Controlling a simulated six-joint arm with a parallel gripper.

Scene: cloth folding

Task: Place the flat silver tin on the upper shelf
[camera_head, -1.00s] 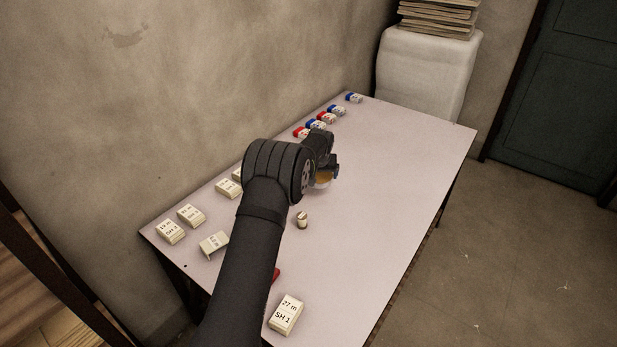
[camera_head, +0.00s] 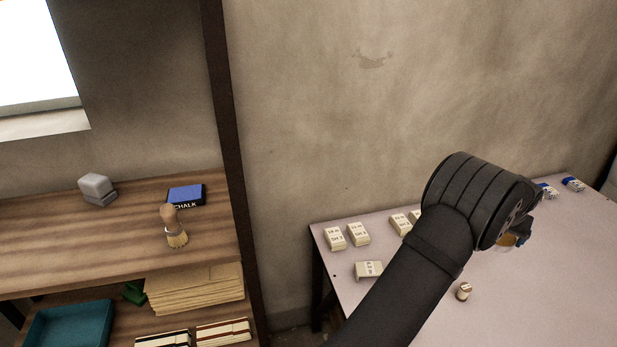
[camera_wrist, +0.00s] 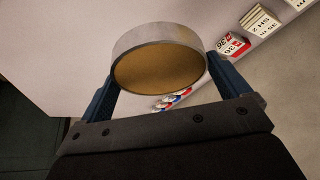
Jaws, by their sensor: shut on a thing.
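The flat silver tin (camera_wrist: 158,65) is round, with a grey metal side and a tan-brown face towards the wrist camera. My gripper (camera_wrist: 160,75) is shut on it, one finger on each side. In the head view my gripper (camera_head: 518,232) is over the white table at the right, and a small part of the tin (camera_head: 507,241) shows below it; the arm hides the rest. The upper shelf (camera_head: 60,235) is a wooden board at the left, well apart from my gripper.
On the upper shelf are a grey block (camera_head: 97,188), a blue chalk box (camera_head: 186,194) and a brush (camera_head: 174,228). A dark post (camera_head: 228,130) stands between shelf and table. A lower shelf holds a teal tray (camera_head: 68,328) and brown stacks (camera_head: 195,290). Small labelled packs (camera_head: 335,239) line the table.

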